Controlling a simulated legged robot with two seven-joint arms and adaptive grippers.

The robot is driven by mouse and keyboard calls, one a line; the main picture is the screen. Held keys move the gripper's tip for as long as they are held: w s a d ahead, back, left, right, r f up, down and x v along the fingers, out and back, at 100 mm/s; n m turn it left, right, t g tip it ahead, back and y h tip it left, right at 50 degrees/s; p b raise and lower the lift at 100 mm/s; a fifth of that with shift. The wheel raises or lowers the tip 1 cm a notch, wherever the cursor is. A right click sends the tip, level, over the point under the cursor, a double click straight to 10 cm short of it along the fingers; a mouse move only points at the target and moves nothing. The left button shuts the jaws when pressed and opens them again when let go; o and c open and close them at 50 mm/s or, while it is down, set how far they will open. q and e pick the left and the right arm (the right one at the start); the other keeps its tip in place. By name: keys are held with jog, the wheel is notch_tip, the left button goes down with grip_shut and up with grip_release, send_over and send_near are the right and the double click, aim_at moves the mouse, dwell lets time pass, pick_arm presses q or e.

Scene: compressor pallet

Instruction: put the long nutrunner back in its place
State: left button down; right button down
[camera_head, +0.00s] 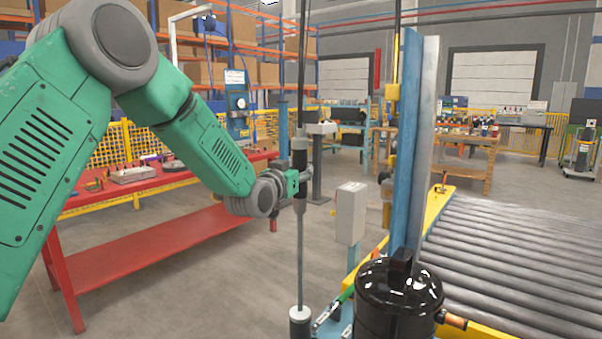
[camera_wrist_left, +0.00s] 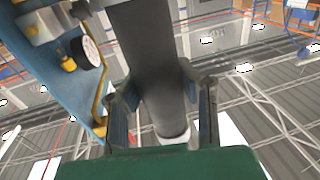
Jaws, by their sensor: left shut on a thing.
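The long nutrunner (camera_head: 300,235) hangs upright in the middle of the head view, with a dark body on top and a thin grey shaft below. Its lower end is at a dark, white-topped cylinder (camera_head: 299,325) by the bottom edge; I cannot tell whether it sits in it. My left gripper (camera_head: 297,184) is shut on the nutrunner's dark body. In the left wrist view the dark body (camera_wrist_left: 148,60) runs between both fingers of the gripper (camera_wrist_left: 165,110). My right gripper is not in view.
A black compressor (camera_head: 385,318) stands right of the shaft, in front of a blue column (camera_head: 404,150). A grey box (camera_head: 351,212) is on a post behind. A roller conveyor (camera_head: 520,265) fills the right. A red table (camera_head: 160,245) stands left, with open floor between.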

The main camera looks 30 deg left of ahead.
pick_arm(q)
jog(key=c, duration=1.1)
grip_release()
jog(key=shift+r, duration=0.1)
jog(key=shift+c, duration=0.2)
jog(key=shift+s+d, duration=0.1)
jog(key=shift+f, duration=0.3)
jog(key=s+d, duration=0.1)
jog(key=s, duration=1.1)
jog(key=shift+w, duration=0.1)
